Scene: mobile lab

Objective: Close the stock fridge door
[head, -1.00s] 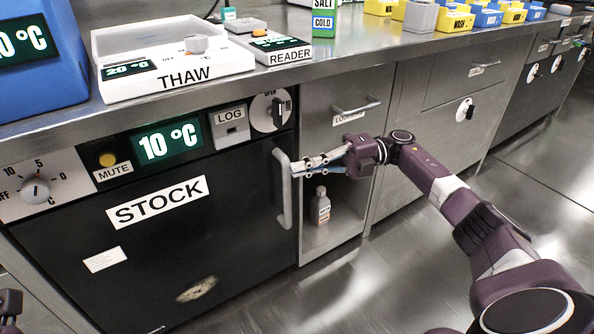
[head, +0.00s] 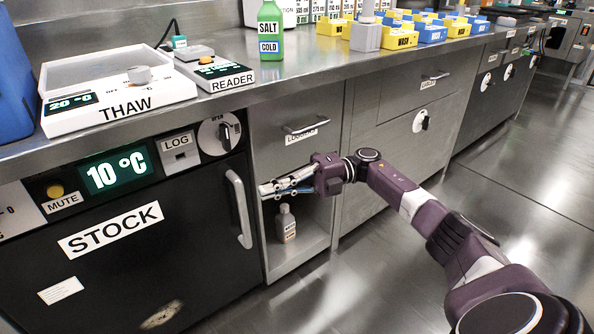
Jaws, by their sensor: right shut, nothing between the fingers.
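The stock fridge door (head: 120,270) is the black panel marked STOCK at the lower left. It looks flush with the cabinet front, with no visible gap at its right edge. Its grey vertical handle (head: 239,210) is near that edge. My right gripper (head: 264,190) is shut and empty, just to the right of the handle and apart from it, in front of the open shelf compartment. My left gripper is out of view.
A small bottle (head: 286,223) stands in the open compartment (head: 300,258) beside the fridge. A drawer handle (head: 306,127) juts out above my right gripper. The counter holds the thaw unit (head: 120,112) and reader (head: 222,78). The floor at right is clear.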

